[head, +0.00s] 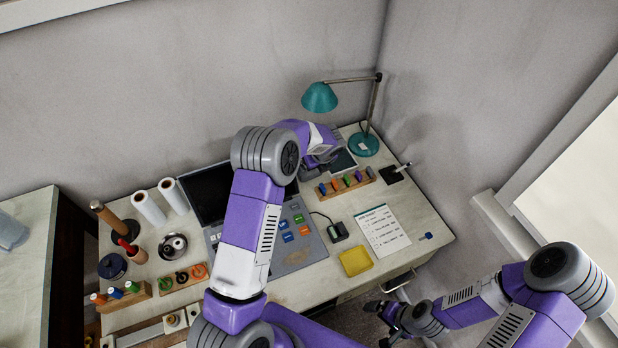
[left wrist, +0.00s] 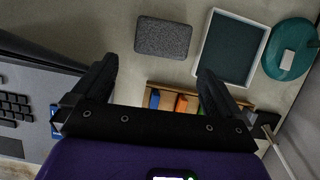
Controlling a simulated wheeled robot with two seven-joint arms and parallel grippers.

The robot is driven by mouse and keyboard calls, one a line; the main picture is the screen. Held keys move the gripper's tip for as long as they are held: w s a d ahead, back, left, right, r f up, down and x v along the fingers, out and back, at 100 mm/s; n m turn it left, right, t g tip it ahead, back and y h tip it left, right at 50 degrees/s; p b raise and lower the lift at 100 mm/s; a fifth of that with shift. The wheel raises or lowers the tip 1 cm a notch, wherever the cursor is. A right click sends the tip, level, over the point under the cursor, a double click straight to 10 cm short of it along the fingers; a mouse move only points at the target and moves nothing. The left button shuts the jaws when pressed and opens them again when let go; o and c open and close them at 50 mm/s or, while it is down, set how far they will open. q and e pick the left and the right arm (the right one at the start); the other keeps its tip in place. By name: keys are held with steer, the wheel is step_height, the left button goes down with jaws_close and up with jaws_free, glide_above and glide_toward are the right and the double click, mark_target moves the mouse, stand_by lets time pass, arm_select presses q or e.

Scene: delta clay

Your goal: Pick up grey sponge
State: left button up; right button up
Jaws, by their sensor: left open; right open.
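The grey sponge (left wrist: 163,37), a dark speckled rounded block, lies flat on the desk in the left wrist view. My left gripper (left wrist: 156,66) is open and empty, its two fingers spread to either side just short of the sponge, and not touching it. In the head view my left arm reaches over the desk to its back, and its wrist hides the sponge there. My right gripper (head: 378,322) is open and empty, low beyond the desk's front right edge.
A white-rimmed tray (left wrist: 204,65) lies right of the sponge, beside the teal lamp base (left wrist: 290,50). A wooden rack (head: 345,184) of coloured pieces stands near.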

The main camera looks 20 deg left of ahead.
mark_target(311, 172)
arm_select(q)
steer(key=shift+f+b, duration=0.3)
steer(key=shift+f, duration=0.35)
steer(key=shift+a+f, duration=0.15)
steer(key=shift+f, duration=0.2)
steer(key=x, duration=0.2)
steer(key=b+x, duration=0.1)
steer(key=x, duration=0.3)
steer(key=shift+w+a+f, duration=0.15)
steer(key=shift+w+a, duration=0.05)
steer(key=shift+w, duration=0.2)
steer(key=c, duration=0.7)
steer(key=shift+s+d+r, duration=0.1)
steer(key=shift+d+r, duration=0.05)
steer(key=shift+r, duration=0.2)
steer(key=r, duration=0.3)
steer(key=r+p, duration=0.1)
steer(key=r, duration=0.3)
steer(key=shift+s+d, duration=0.1)
steer(key=shift+d, duration=0.1)
steer(key=s+d, duration=0.8)
steer(key=d, duration=0.1)
steer(key=s+d, duration=0.5)
steer(key=shift+d+f, duration=0.15)
steer(key=shift+f, duration=0.15)
